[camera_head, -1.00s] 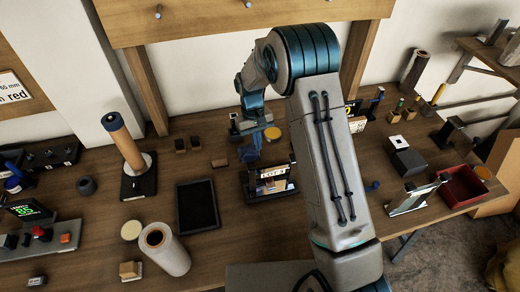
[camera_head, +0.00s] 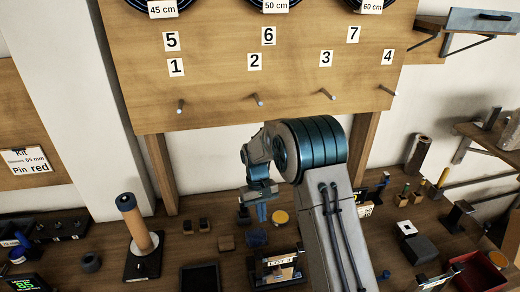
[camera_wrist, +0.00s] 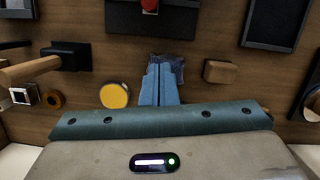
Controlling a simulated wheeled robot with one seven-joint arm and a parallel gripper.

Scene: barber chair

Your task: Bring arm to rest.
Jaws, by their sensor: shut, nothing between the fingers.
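My gripper (camera_head: 262,212) hangs pointing down over the back middle of the workbench (camera_head: 215,262), below the pegboard. In the wrist view its two blue fingers (camera_wrist: 159,86) lie together with nothing between them. My arm comes up from the lower right and bends down at the elbow. A dark blue object (camera_head: 256,237) lies on the bench just below the fingertips, and part of it shows behind them in the wrist view (camera_wrist: 172,62). I cannot tell the exact gap between the two.
A yellow disc (camera_head: 280,216) and a wooden block (camera_head: 226,243) lie near the gripper. A roller on a stand (camera_head: 139,235) stands left, a labelled holder (camera_head: 277,268) in front. The numbered pegboard (camera_head: 215,80) has pegs sticking out above. A red tray (camera_head: 478,272) is right.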

